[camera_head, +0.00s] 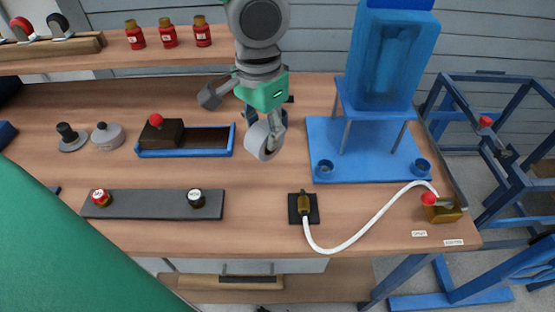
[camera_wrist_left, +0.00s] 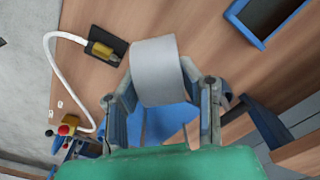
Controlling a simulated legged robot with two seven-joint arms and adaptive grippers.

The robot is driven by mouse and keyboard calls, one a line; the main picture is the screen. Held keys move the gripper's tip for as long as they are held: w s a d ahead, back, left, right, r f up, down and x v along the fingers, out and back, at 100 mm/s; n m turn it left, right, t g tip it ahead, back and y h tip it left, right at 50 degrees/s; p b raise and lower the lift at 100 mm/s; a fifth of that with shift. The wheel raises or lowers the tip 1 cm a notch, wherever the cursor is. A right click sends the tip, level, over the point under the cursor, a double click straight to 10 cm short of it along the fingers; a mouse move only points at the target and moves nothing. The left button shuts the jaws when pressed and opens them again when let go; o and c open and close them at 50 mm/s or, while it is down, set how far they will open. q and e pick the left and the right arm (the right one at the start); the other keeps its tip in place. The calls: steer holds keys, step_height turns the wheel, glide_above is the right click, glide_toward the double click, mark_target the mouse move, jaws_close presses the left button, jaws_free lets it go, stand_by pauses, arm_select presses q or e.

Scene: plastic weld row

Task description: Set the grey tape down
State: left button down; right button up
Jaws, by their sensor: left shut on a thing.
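The grey tape (camera_head: 262,142) is a pale grey roll held in the jaws of my left gripper (camera_head: 268,122) in the head view. It appears above the wooden bench, between the blue tray and the blue stand; the exact gap to the bench is hard to tell. In the left wrist view the tape (camera_wrist_left: 158,72) sits between the two fingers of my left gripper (camera_wrist_left: 163,95), with its curved side showing. The gripper is shut on it. My right gripper is not in view.
A blue tray (camera_head: 222,153) with a dark red-knobbed block lies left of the tape. A blue stand (camera_head: 330,147) with a blue tank is at right. A brass fitting (camera_head: 304,204) with white hose is in front. Bare bench (camera_head: 255,200) lies between the fitting and the dark strip (camera_head: 150,206).

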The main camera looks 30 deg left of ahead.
mark_target(264, 152)
arm_select(q)
step_height(264, 152, down, 5)
steer(key=shift+r+b, duration=0.1)
steer(key=shift+b, duration=0.5)
steer(key=shift+f, duration=0.3)
steer(key=shift+f+b, duration=0.55)
steer(key=shift+f, duration=1.2)
steer(key=shift+s+f, duration=0.1)
steer(key=shift+f, duration=0.05)
steer(key=c, duration=1.1)
jaws_free()
